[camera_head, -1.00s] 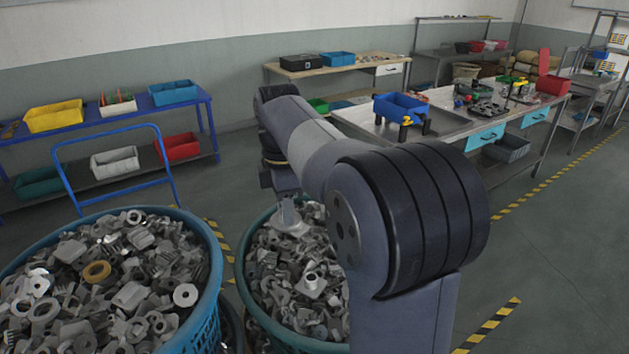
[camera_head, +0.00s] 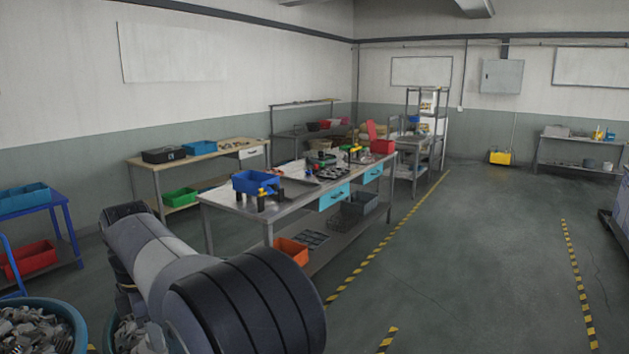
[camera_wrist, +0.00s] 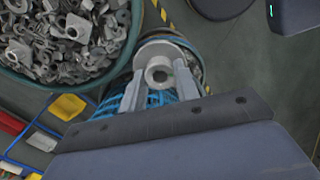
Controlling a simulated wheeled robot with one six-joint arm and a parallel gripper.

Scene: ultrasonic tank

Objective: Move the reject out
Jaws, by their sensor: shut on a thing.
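My gripper (camera_wrist: 160,76) is shut on a grey metal part (camera_wrist: 158,58) with a round hole in the wrist view. The part sits between the two fingertips. Blue mesh of a basket (camera_wrist: 122,100) shows behind the fingers, and the gap between the part and it cannot be told. A larger teal-rimmed basket (camera_wrist: 122,62) full of grey metal parts (camera_wrist: 60,38) is at the upper left, apart from the gripper. In the head view my arm hides the gripper; a heaped basket (camera_head: 84,335) is cut off at lower left.
A steel workbench (camera_head: 222,200) with a blue bin (camera_head: 257,183) and an orange bin (camera_head: 290,250) below stands mid-room. A blue rack (camera_head: 70,228) is at left. Open floor (camera_head: 470,270) lies at right, with yellow-black floor tape (camera_head: 385,240).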

